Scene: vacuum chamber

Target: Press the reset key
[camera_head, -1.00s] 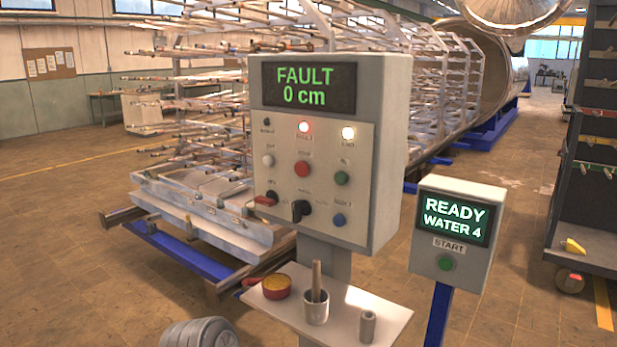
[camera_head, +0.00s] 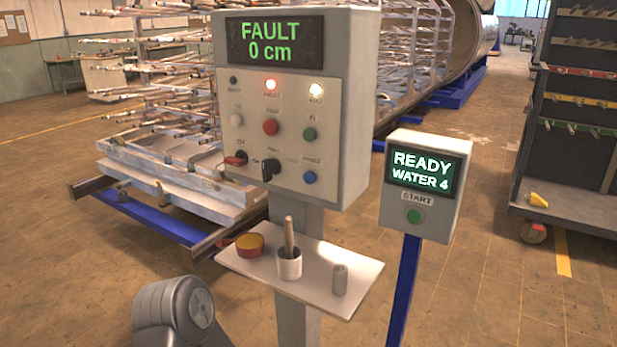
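A grey control panel (camera_head: 357,110) stands upright on a post, its display (camera_head: 275,42) reading "FAULT 0 cm". Below are a lit red lamp (camera_head: 270,84), a lit whitish lamp (camera_head: 316,90) and a dark lamp (camera_head: 233,80). The middle row has white (camera_head: 236,120), red (camera_head: 270,127) and green (camera_head: 309,134) buttons. The bottom row has a switch with a red piece (camera_head: 237,158), a black knob (camera_head: 270,168) and a blue button (camera_head: 309,177). The small labels are too blurred to tell which one is the reset key. Neither gripper is in view; a grey arm link of mine shows at bottom left.
A shelf (camera_head: 345,303) below the panel holds a red-yellow tin (camera_head: 250,245), a cup with a stick (camera_head: 289,264) and a small grey cylinder (camera_head: 340,280). A second box (camera_head: 440,215) reads "READY WATER 4", with a green START button (camera_head: 414,216). A rack cart (camera_head: 580,130) stands right.

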